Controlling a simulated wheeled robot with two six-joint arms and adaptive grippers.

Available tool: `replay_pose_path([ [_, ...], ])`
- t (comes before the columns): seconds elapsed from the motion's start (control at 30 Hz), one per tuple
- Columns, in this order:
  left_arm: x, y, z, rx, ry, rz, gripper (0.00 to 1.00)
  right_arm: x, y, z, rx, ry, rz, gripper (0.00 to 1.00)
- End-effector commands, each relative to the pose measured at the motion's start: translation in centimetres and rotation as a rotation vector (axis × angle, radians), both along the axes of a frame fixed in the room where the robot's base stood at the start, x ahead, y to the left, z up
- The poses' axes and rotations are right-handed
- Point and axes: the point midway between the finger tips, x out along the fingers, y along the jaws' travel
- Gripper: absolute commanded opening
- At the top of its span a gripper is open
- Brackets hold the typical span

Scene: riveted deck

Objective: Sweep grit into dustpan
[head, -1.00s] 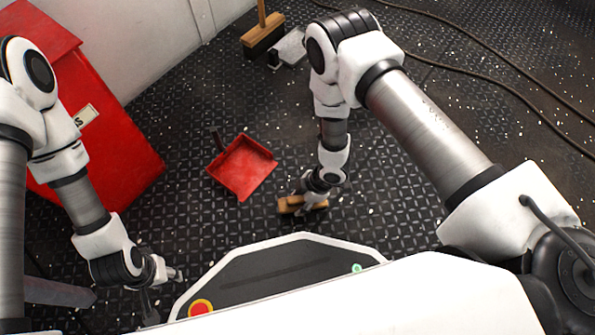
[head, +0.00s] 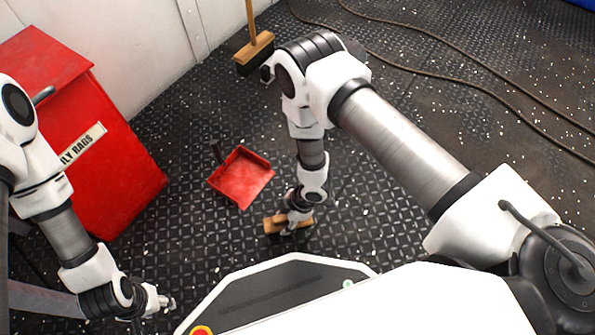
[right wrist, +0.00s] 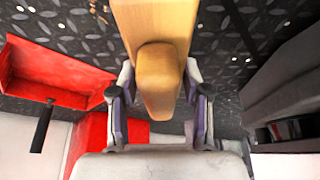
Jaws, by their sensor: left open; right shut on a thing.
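The red dustpan (head: 241,180) lies on the dark deck left of my right gripper, its dark handle pointing to the upper left. It also shows at the left of the right wrist view (right wrist: 50,75). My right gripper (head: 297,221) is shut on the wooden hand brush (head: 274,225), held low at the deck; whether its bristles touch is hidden. In the right wrist view the brush's wooden handle (right wrist: 158,80) sits between the fingers. My left gripper (head: 165,302) is open and empty at the lower left. Pale grit (head: 372,213) is scattered over the deck.
A red rag bin (head: 100,150) stands at the left by the white wall (head: 140,45). A long-handled broom (head: 254,50) stands at the back. Dark cables (head: 470,85) run across the deck at the upper right. Deck around the dustpan is clear apart from grit.

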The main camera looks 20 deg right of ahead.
Motion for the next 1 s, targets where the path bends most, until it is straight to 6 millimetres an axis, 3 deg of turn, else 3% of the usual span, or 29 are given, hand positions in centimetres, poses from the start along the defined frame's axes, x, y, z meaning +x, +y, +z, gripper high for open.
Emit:
replay_pose_path([
  [0.03,-0.1,0.0,0.9,0.0,0.001,-0.001,0.46,0.0,0.0,1.0,0.0,-0.001,0.0,0.2],
  [0.5,-0.2,-0.1,4.6,-0.001,0.006,-0.008,0.46,0.1,0.2,5.0,0.0,-0.001,-0.009,0.2],
  [1.0,-0.3,-0.1,4.7,-0.001,0.007,-0.008,0.46,0.1,0.3,5.1,0.0,0.0,-0.011,0.2],
])
